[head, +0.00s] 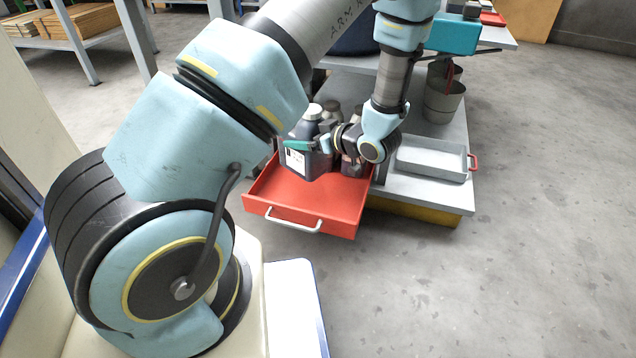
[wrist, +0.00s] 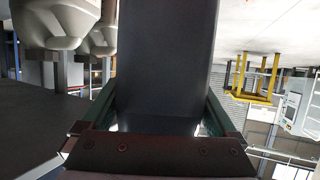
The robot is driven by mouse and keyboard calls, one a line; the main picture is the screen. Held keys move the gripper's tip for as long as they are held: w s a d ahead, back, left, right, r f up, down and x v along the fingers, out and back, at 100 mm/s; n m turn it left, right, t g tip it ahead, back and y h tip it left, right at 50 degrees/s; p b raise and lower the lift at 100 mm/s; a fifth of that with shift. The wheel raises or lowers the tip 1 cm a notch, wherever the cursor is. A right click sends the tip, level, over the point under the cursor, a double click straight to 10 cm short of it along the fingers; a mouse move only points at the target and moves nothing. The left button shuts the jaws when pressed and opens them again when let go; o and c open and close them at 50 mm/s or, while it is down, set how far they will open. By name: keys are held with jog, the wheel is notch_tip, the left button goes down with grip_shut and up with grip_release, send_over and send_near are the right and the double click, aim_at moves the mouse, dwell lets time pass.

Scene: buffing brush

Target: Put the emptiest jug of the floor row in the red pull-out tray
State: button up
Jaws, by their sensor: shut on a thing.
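The red pull-out tray (head: 315,200) is drawn out from the low grey bench, its silver handle toward me in the head view. My gripper (head: 312,145) is shut on this jug from the right. In the wrist view the jug (wrist: 165,60) fills the space between the two green fingers. Its fill level is not readable.
A grey tray with a red handle (head: 432,158) and grey buckets (head: 443,100) occupy the bench. Floor at right is clear.

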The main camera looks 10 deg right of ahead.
aim_at(310, 170)
jog(key=shift+s+d+f, duration=0.2)
jog(key=shift+s+d, duration=0.2)
jog(key=f+b, duration=0.2)
jog(key=f, duration=0.3)
jog(key=f+b, duration=0.3)
jog(key=f, duration=0.2)
jog(key=shift+s+d, duration=0.1)
jog(key=shift+s, duration=0.1)
jog(key=o, duration=1.2)
jog(key=shift+f, duration=0.1)
jog(key=shift+c, duration=0.2)
